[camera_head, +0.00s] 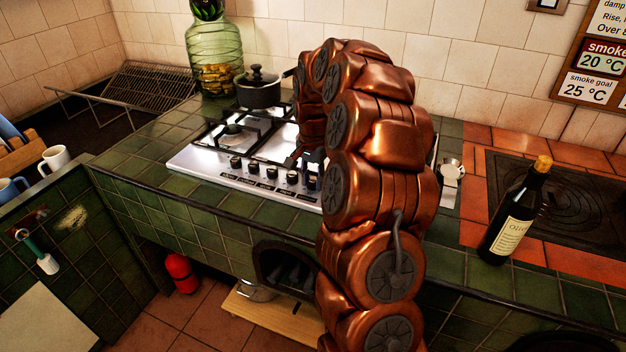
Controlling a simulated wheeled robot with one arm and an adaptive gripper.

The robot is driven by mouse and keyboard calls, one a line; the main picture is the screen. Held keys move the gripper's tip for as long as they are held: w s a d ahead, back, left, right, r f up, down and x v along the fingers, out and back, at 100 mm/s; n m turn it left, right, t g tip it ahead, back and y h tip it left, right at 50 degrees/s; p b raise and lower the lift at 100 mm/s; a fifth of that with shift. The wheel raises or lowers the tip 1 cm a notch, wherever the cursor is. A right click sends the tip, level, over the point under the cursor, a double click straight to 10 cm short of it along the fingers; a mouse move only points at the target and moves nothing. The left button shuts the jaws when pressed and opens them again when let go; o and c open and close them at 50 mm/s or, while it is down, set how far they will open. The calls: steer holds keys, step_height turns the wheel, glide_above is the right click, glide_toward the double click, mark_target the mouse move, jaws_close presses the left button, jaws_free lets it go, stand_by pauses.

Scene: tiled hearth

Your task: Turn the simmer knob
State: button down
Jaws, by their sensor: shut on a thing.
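A white gas hob (200,163) with black grates is set in the green tiled counter. A row of several dark knobs (252,170) runs along its front edge. The labels under them are too small to read, so I cannot pick out the simmer knob by its label. My copper-coloured arm arches over the counter and comes down at the right part of the hob. My gripper (298,161) is small and dark there, at the right end of the knob row, and is shut on a knob. My arm and fingers partly hide this contact.
A lidded dark pot (258,90) stands on the back of the hob, beside a green glass jar (214,60). A dark bottle (515,213) stands on the right counter near a black cooking plate (560,200). A small metal pot (452,170) is right of my arm.

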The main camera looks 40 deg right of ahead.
steer(key=n+b, duration=0.1)
steer(key=n, duration=0.2)
steer(key=n+b, duration=0.1)
steer(key=n, duration=0.2)
steer(key=shift+n, duration=0.3)
steer(key=n, duration=0.6)
steer(key=shift+r+n, duration=0.1)
steer(key=shift+n, duration=0.2)
steer(key=c, duration=1.1)
jaws_free()
steer(key=shift+o, duration=0.2)
